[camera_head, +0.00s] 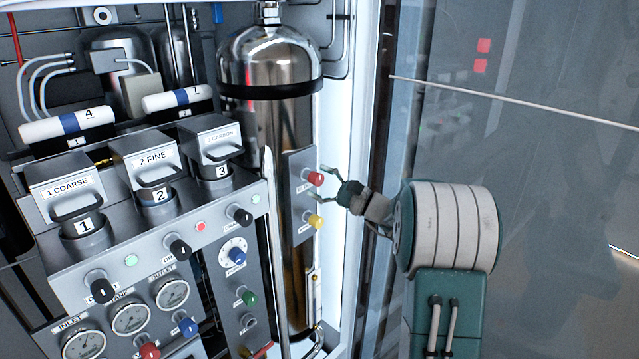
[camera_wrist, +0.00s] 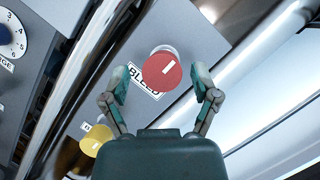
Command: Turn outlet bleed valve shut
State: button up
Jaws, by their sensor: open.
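A round red knob (camera_head: 315,179) with a BLEED label sits on a narrow grey panel beside the tall metal cylinder. In the wrist view the red knob (camera_wrist: 168,71) faces me, with a white mark on its face and the label at its lower left. My gripper (camera_head: 320,183) is at the knob, coming from the right. In the wrist view my gripper (camera_wrist: 160,97) is open, one finger on each side of the knob, with visible gaps. The fingers hold nothing. Whether the fingertips reach past the knob's face is unclear.
A yellow knob (camera_head: 316,221) sits just below the red one. The metal cylinder (camera_head: 270,130) is behind and left of the panel. A white cabinet edge (camera_head: 342,110) stands close on the right. Black switches, gauges and other knobs fill the left side.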

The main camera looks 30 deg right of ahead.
jog(key=shift+s+d, duration=0.1)
jog(key=v, duration=1.1)
jog(key=shift+s+d+f, duration=0.25)
